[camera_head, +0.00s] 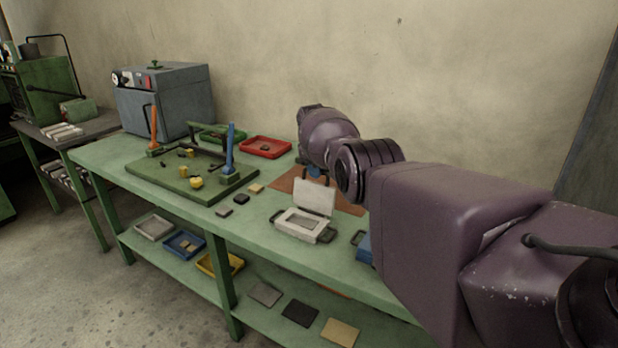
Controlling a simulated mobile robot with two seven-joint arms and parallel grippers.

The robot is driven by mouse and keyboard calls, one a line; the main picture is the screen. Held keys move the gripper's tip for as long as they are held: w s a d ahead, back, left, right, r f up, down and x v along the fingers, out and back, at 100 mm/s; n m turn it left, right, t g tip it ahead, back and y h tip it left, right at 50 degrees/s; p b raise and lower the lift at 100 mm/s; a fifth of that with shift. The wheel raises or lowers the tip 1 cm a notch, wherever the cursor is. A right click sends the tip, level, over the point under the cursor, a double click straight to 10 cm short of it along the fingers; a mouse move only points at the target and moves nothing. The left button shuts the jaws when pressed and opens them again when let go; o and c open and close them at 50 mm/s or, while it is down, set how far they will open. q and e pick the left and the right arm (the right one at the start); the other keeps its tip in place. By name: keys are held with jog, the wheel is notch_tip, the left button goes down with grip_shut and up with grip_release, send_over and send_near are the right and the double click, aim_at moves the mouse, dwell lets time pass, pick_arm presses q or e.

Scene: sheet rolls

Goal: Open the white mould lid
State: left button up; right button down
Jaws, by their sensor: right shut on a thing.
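The white mould (302,224) sits on the green bench, right of the middle, with its shallow cavity showing. Its white lid (315,197) stands raised, nearly upright, at the mould's back edge. My right arm comes in from the right and reaches over behind the mould. My right gripper (315,173) is at the lid's top edge and is shut on the lid; its fingers are mostly hidden by the arm and the lid. My left gripper is not in view.
A brown mat (288,180) lies behind the mould, and a blue mould (364,247) stands to its right, partly behind my arm. A green board (160,182) with upright handles, a red tray (265,147) and small blocks lie left. A grey oven (180,100) stands at the back left.

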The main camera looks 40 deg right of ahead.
jog(key=shift+w+d+f+b, duration=0.1)
jog(key=shift+w+d+b, duration=0.1)
jog(key=shift+d+b, duration=0.25)
jog(key=c, duration=1.3)
grip_release()
jog(key=shift+o, duration=0.6)
